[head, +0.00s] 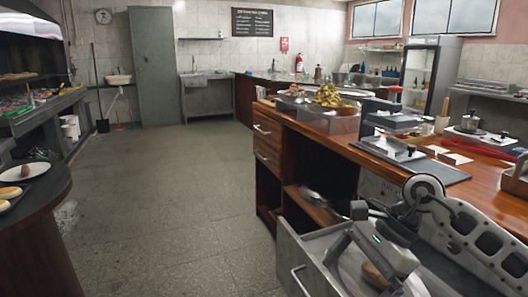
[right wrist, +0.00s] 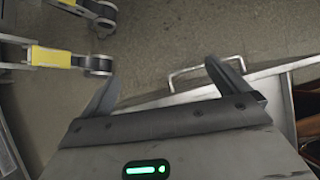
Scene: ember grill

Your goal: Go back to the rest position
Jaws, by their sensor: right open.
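My right gripper (head: 356,268) is over the open drawer at the lower right of the head view. Its two fingers (right wrist: 165,88) stand apart in the right wrist view, with nothing between them. The pulled-out drawer (head: 290,247) has a metal bar handle (head: 300,281), which also shows beyond the fingers in the right wrist view (right wrist: 205,70). The gripper looks apart from the handle. A round plate-like surface and a brown item (head: 376,276) show partly in the drawer, half hidden by my gripper. My left gripper is not in view.
A dark round table (head: 40,195) with plates stands at the left. The tiled floor (head: 180,190) between is clear.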

